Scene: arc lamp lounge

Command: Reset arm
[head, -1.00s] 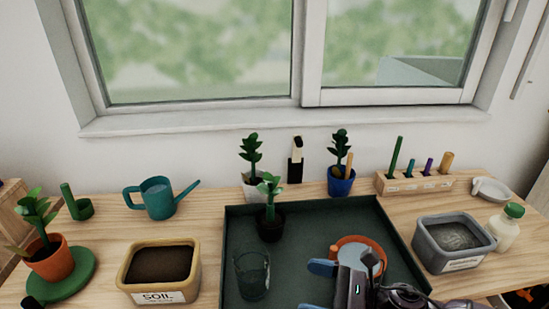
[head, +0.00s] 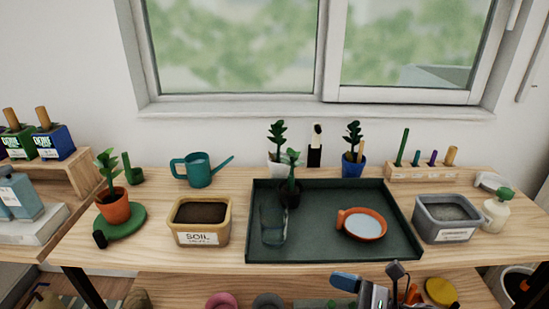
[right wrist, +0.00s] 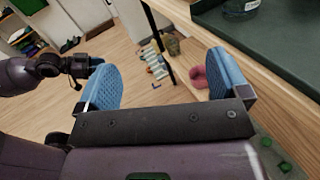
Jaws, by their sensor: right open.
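My right gripper (head: 371,279) shows at the bottom edge of the head view, in front of the tabletop's front edge and apart from the tray. In the right wrist view its two blue fingers stand wide apart with nothing between them (right wrist: 160,78). Past them are the floor and the bench's front edge. Part of my left arm and its gripper (right wrist: 86,72) show at the left of the right wrist view; its jaw opening cannot be made out. My left gripper is not in the head view.
A dark green tray (head: 330,252) holds an orange dish (head: 365,224), a glass (head: 272,224) and a small plant (head: 290,186). A soil bin (head: 199,238), grey bin (head: 444,230), watering can (head: 198,172) and potted plant (head: 114,207) stand around it. A lower shelf holds several items.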

